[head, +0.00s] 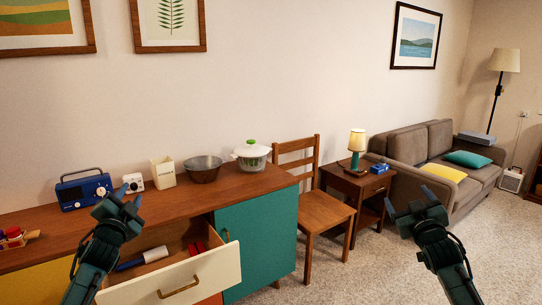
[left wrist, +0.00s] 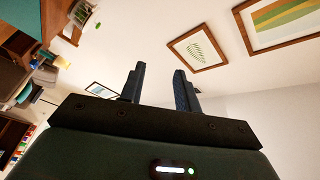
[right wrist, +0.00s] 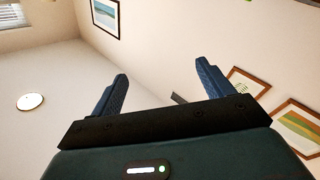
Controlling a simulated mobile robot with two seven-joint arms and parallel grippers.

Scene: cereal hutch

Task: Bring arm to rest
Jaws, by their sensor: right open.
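My left gripper (head: 128,194) is raised in front of the wooden hutch, above the open drawer, in the head view. In the left wrist view (left wrist: 158,85) its two fingers stand apart with nothing between them. My right gripper (head: 409,197) is raised over the carpet on the right side of the head view, in front of the sofa. In the right wrist view (right wrist: 160,85) its fingers are wide apart and empty. Both grippers point upward, and the wrist views show mostly walls, ceiling and pictures.
The hutch (head: 232,187) has an open drawer (head: 187,283) holding a white-and-blue roller-like item and red items. On top stand a blue radio (head: 85,191), a dark bowl (head: 203,169) and a white lidded pot (head: 251,155). A wooden chair (head: 325,212) stands beside it. Carpet lies open at right.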

